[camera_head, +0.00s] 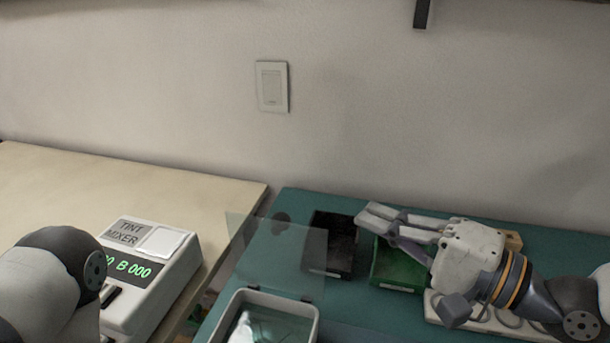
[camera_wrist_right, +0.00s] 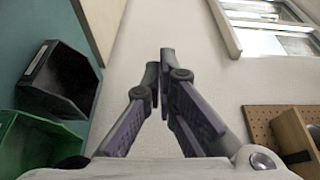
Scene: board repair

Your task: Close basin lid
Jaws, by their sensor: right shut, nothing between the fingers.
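The basin (camera_head: 314,322) is a pale-rimmed container at the bottom middle of the head view, cut off by the lower edge. Its clear lid (camera_head: 268,253) stands raised and open behind it, tilted up. My right gripper (camera_head: 370,216) is shut and empty, above the bins to the right of and beyond the lid, apart from it. Its closed fingers also show in the right wrist view (camera_wrist_right: 162,62). My left gripper is out of view; only a part of my left arm shows at the lower left.
A black bin (camera_head: 332,243) and a green bin (camera_head: 395,268) stand on the teal bench (camera_head: 300,205) below my right gripper. A white tint mixer (camera_head: 178,270) stands on the wooden table (camera_head: 120,185) at left. The wall (camera_head: 400,100) is close behind.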

